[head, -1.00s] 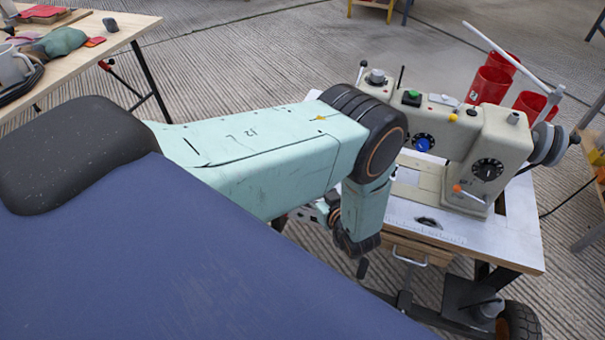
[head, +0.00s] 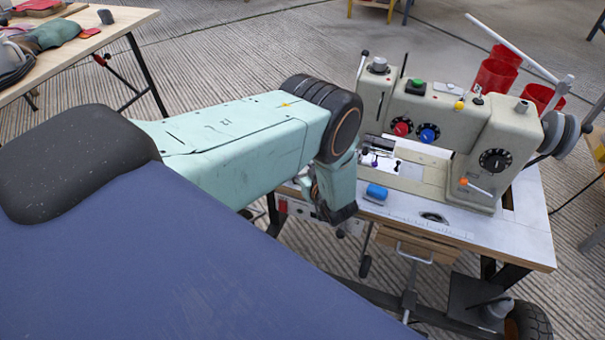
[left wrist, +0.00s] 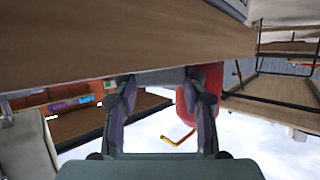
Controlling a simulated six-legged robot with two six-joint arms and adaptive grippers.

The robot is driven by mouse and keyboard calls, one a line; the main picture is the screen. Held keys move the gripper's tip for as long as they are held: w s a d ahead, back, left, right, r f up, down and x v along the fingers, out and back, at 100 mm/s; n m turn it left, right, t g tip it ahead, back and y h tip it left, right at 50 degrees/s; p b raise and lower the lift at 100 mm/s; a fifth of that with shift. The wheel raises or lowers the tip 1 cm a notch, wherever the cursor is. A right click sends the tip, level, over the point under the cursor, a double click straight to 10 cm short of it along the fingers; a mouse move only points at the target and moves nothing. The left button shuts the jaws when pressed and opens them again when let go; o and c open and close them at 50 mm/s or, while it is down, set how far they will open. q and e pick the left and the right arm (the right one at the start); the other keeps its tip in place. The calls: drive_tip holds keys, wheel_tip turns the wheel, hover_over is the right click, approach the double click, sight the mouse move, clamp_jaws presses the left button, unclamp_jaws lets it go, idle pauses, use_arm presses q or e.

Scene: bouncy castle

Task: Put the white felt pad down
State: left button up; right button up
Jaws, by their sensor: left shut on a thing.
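My left gripper (left wrist: 160,90) shows in the left wrist view, its two dark fingers apart with a flat grey piece spanning their tips. This piece (left wrist: 160,77) is probably the white felt pad in shade; its colour is not clear. It lies close to a broad wooden surface or edge (left wrist: 120,45) across the top of the picture; I cannot tell whether they touch. In the head view my left arm ends beside the left end of the sewing machine table (head: 480,232), and the arm's end hides the fingers and the pad. My right gripper is not in view.
The sewing machine (head: 490,150) takes up most of its table. Red containers (head: 495,72) stand behind. A cluttered wooden table (head: 110,28) is at the upper left.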

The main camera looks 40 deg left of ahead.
use_arm(q)
drive_tip(key=shift+r, duration=0.15)
drive_tip(key=o, duration=0.7)
drive_tip(key=shift+f, duration=0.2)
drive_tip(key=shift+c, duration=0.2)
drive_tip(key=shift+r, duration=0.1)
